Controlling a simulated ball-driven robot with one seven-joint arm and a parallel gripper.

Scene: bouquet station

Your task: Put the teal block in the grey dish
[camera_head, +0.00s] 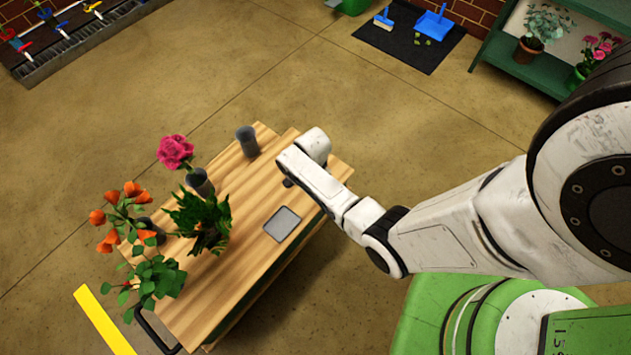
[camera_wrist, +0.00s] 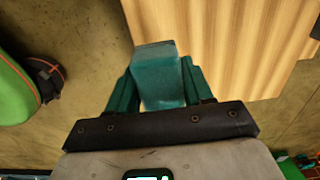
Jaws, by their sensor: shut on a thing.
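The teal block (camera_wrist: 158,75) shows in the wrist view between the two teal fingers of my gripper (camera_wrist: 157,88). The gripper is shut on it. The wooden table top lies beyond the block in that view. In the head view, my arm reaches over the right part of the table, and its own links hide the block and most of the gripper. The grey dish (camera_head: 282,223), a shallow square, lies on the table near its right front edge, in front and to the left of my arm's end. No object shows in it.
The wooden table (camera_head: 232,275) also holds a grey cup (camera_head: 247,141), a vase with a pink flower (camera_head: 176,152), orange flowers (camera_head: 130,215) and green foliage (camera_head: 203,222) left of the dish. Shelves with potted plants (camera_head: 535,65) stand far back right.

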